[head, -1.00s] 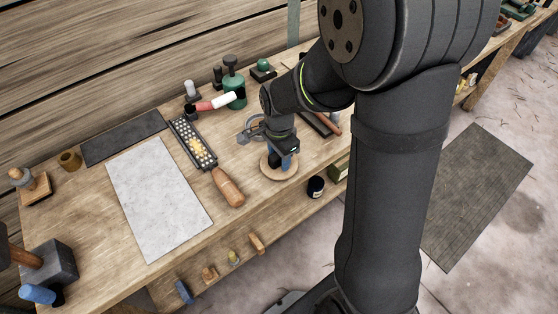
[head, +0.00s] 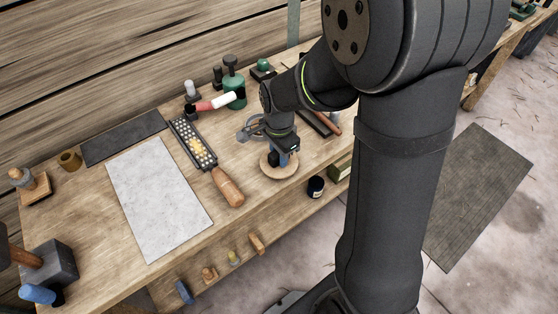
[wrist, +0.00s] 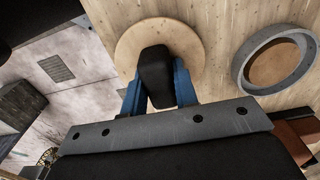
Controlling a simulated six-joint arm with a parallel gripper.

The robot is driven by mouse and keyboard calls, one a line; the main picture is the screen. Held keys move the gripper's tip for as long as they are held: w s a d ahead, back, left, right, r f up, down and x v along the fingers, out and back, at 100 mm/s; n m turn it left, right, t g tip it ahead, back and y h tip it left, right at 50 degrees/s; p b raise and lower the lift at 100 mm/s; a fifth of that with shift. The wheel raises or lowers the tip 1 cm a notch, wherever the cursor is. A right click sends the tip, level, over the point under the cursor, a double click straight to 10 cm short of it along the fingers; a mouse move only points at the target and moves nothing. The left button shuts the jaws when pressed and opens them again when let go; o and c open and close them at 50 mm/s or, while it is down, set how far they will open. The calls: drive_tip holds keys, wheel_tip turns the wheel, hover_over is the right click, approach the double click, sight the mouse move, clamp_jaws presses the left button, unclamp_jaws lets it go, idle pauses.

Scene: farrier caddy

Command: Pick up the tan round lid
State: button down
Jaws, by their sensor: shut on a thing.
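The tan round lid (head: 279,171) is a flat wooden disc with a dark knob, near the front edge of the bench. My gripper (head: 282,159) is over it, pointing down. In the wrist view, its blue fingers (wrist: 158,88) are on either side of the black knob (wrist: 156,66) and shut on it. The pale disc of the lid (wrist: 190,40) shows beyond the knob. I cannot tell whether the lid touches the bench or is slightly above it.
A grey round dish (wrist: 244,72) with a brown inside is close beside the lid. A rasp with a wooden handle (head: 228,187) lies to the left. A pale sheet (head: 158,200) lies further left.

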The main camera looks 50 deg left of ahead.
drive_tip(key=shift+r, duration=0.6)
drive_tip(key=shift+r, duration=0.1)
drive_tip(key=shift+r, duration=2.4)
drive_tip(key=shift+w, duration=0.1)
